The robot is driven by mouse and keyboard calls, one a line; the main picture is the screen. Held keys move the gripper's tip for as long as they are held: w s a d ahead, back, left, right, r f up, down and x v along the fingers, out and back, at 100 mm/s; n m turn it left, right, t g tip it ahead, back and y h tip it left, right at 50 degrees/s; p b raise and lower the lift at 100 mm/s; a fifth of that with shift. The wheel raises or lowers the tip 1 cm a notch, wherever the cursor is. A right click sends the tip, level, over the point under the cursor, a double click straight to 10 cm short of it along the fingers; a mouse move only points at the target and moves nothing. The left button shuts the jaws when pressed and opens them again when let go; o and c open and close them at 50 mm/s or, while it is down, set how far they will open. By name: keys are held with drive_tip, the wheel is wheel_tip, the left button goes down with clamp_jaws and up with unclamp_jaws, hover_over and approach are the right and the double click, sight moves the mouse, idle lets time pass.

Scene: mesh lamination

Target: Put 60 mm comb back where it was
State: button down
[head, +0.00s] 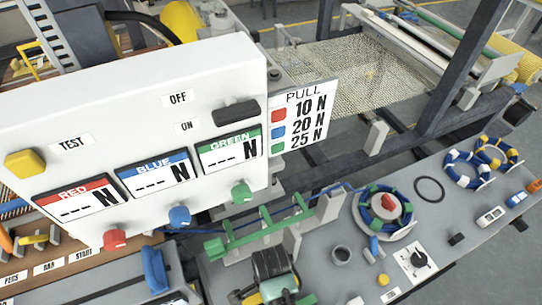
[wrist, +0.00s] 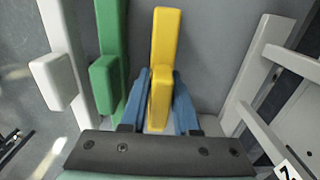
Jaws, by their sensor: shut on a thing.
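In the wrist view my gripper (wrist: 161,82) has its blue fingers shut on a yellow piece (wrist: 165,40), a long bar with a raised block. A green bar of similar shape (wrist: 110,35) stands just left of it, apart from the fingers. No size mark is readable on either, so I cannot tell which is the 60 mm comb. In the head view my gripper (head: 275,275) is at the bottom centre, in front of a green toothed bar (head: 265,232) near white posts.
The big white control panel (head: 140,110) overhangs the left side. A ring-shaped spool (head: 385,212) and a dark cup (head: 342,254) sit on the grey bench to the right.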

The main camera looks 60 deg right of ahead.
drive_tip(key=shift+f, duration=0.5)
drive_tip(key=shift+f, duration=0.1)
drive_tip(key=c, duration=0.6)
unclamp_jaws()
drive_tip(key=shift+c, duration=0.2)
wheel_tip(320, 180, up, 12)
drive_tip(key=shift+r, duration=0.15)
